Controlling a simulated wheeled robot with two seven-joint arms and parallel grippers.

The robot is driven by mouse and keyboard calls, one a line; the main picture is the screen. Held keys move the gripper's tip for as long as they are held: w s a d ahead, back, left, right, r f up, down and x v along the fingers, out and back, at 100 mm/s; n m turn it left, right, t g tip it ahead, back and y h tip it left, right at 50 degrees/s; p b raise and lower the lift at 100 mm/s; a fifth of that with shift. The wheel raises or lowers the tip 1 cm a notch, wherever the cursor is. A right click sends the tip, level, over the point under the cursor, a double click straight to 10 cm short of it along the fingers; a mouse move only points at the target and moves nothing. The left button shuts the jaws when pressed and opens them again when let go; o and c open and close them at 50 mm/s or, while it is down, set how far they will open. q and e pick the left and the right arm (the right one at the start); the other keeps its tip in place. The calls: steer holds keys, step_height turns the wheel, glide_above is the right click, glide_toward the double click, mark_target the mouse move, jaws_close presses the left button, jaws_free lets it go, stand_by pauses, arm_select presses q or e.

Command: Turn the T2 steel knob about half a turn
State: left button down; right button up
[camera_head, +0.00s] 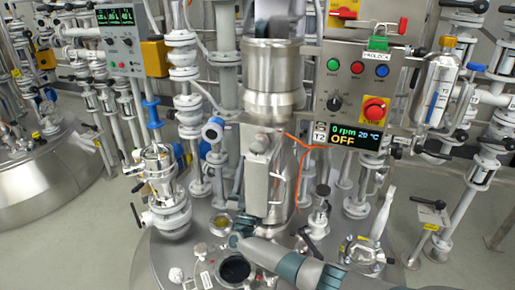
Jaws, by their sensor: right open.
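A grey control box (396,70) hangs at the upper right, with a T2 label (320,133) beside a display (354,136) reading 0 rpm, 20 °C and OFF. On it is a dark rotary knob (335,103) with its pointer tilted. I cannot tell for certain which part is the T2 steel knob. My right arm comes in from the lower right over the steel vessel lid (165,262). My right gripper (238,236) is open, low above the lid, left of centre and well below the control box. Its fingertips are small and hard to separate from the fittings. My left gripper is not in view.
A tall steel motor column (272,80) stands at the centre, with an orange cable (299,170) beside it. An open dark port (235,268) lies near my right gripper. Valves (168,214) and clamps crowd the lid. Clear floor (75,235) shows at the left.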

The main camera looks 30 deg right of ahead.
mark_target(257, 152)
steer(key=x, duration=0.5)
steer(key=shift+r, duration=0.1)
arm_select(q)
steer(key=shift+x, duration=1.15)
arm_select(e)
steer(key=shift+w+d+r, duration=0.3)
steer(key=shift+r, duration=0.05)
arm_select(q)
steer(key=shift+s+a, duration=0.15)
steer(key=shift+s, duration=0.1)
arm_select(e)
steer(key=shift+c, duration=0.3)
steer(key=c, duration=0.9)
